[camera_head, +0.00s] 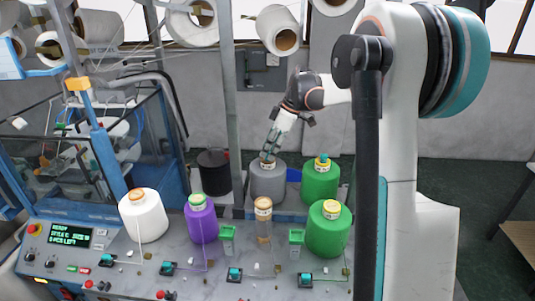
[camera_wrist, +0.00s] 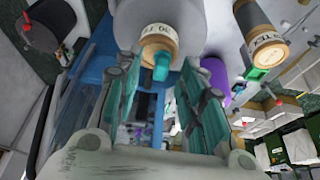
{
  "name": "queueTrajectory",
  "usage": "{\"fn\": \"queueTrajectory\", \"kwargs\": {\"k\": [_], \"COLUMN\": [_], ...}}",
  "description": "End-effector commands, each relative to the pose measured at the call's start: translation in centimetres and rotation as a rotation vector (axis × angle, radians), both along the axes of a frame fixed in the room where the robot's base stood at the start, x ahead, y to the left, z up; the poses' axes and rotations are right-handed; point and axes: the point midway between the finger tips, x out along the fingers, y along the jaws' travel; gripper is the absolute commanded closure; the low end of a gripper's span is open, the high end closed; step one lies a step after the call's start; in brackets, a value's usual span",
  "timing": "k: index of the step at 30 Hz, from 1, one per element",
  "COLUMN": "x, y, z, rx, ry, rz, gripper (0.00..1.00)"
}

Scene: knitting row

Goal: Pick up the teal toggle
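A small teal toggle (camera_wrist: 161,67) stands out from the tan top of a grey cone (camera_wrist: 184,15) in the wrist view. My gripper (camera_wrist: 160,72) is open, with one finger on each side of the toggle and a gap to both. In the head view my gripper (camera_head: 268,152) points down just above the grey cone (camera_head: 268,184); the fingers hide most of the cone's top, and I cannot make out the toggle there. Another teal piece (camera_head: 322,157) sits on top of the rear green cone.
A front green cone (camera_head: 328,235), a purple cone (camera_head: 202,222), a white cone (camera_head: 144,220) and a nearly bare tan cone (camera_head: 263,220) stand close by. A metal post (camera_head: 230,100) rises left of my gripper. Several teal switches (camera_head: 234,274) line the front panel.

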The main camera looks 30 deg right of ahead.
Motion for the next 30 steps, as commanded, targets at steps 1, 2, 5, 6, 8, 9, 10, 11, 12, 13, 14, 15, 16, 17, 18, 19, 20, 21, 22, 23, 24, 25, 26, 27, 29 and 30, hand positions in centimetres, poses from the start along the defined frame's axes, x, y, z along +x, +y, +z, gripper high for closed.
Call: {"fn": "queueTrajectory", "kwargs": {"k": [1, 2, 5, 6, 8, 9, 10, 11, 12, 13, 14, 15, 16, 17, 18, 19, 20, 21, 22, 23, 24, 25, 26, 27, 29, 30], "x": [0.14, 0.20, 0.32, 0.34, 0.34, 0.33, 0.33, 0.33, 0.33, 0.33, 0.32, 0.32, 0.32, 0.32, 0.32, 0.32, 0.31, 0.31, 0.31, 0.31, 0.31, 0.31, 0.31, 0.31, 0.32, 0.31], "y": [0.19, 0.27, 0.43, 0.45, 0.46, 0.45, 0.45, 0.45, 0.45, 0.45, 0.45, 0.45, 0.44, 0.44, 0.44, 0.44, 0.43, 0.43, 0.43, 0.43, 0.43, 0.43, 0.43, 0.43, 0.44, 0.43], "z": [-0.49, -0.76, -1.28, -1.37, -1.41, -1.40, -1.40, -1.40, -1.39, -1.39, -1.38, -1.38, -1.38, -1.38, -1.38, -1.38, -1.37, -1.37, -1.37, -1.37, -1.37, -1.37, -1.36, -1.36, -1.36, -1.32], "rx": [0.000, 0.000, 0.000, 0.000, 0.000, 0.000, 0.000, 0.000, 0.000, 0.000, 0.000, 0.000, 0.000, 0.000, 0.000, 0.000, 0.000, 0.000, 0.000, 0.000, 0.000, 0.000, 0.000, 0.000, 0.000, 0.000], "ry": [0.000, 0.000, 0.000, 0.000, 0.000, 0.000, 0.000, 0.000, 0.000, 0.000, 0.000, 0.000, 0.000, 0.000, 0.000, 0.000, 0.000, 0.000, 0.000, 0.000, 0.000, 0.000, 0.000, 0.000, 0.000, 0.000], "rz": [0.000, 0.000, 0.000, 0.000, 0.000, 0.000, 0.000, 0.000, 0.000, 0.000, 0.000, 0.000, 0.000, 0.000, 0.000, 0.000, 0.000, 0.000, 0.000, 0.000, 0.000, 0.000, 0.000, 0.000, 0.000, 0.000], "gripper": [0.63, 0.63, 0.63, 0.63, 0.63, 0.63, 0.63, 0.63, 0.68, 0.72, 0.75, 0.80, 0.84, 0.87, 0.92, 0.94, 0.94, 0.94, 0.94, 0.94, 0.95, 0.95, 0.95, 0.95, 0.95, 0.95]}}
